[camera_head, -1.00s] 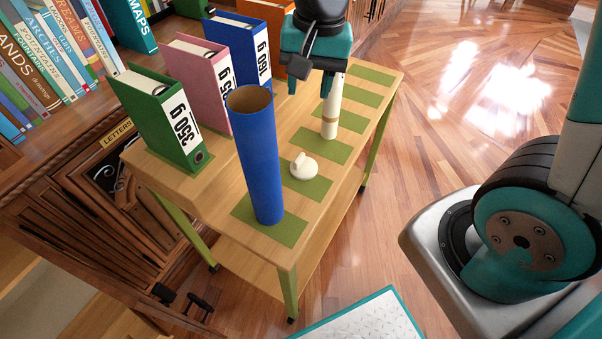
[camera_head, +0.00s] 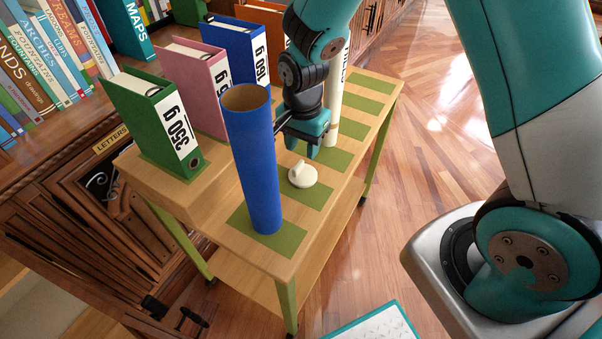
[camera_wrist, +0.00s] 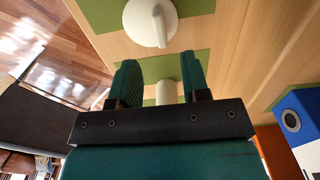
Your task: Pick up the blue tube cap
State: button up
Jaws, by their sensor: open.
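A cream round cap (camera_head: 303,174) with a raised grip lies on a green mat on the wooden cart, just right of the upright blue tube (camera_head: 255,165). No blue cap shows. The blue tube's top is open. The cream cap also shows at the top of the wrist view (camera_wrist: 140,22), beyond my fingertips. My gripper (camera_head: 306,147) is above the cart, just behind the cap in the head view. In the wrist view my gripper (camera_wrist: 157,68) has its fingers apart with a gap between them, and they do not touch the cap.
A cream tube (camera_head: 336,100) stands close behind my gripper and shows between my fingers in the wrist view (camera_wrist: 166,92). Green (camera_head: 160,125), pink (camera_head: 197,85) and blue (camera_head: 238,50) binders line the cart's left side. Bare mats (camera_head: 362,104) lie at the far right.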

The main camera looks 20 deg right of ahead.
aim_at(301, 161)
notch_tip(301, 161, down, 5)
jog(key=shift+a+f, duration=0.15)
jog(key=shift+f, duration=0.05)
grip_shut()
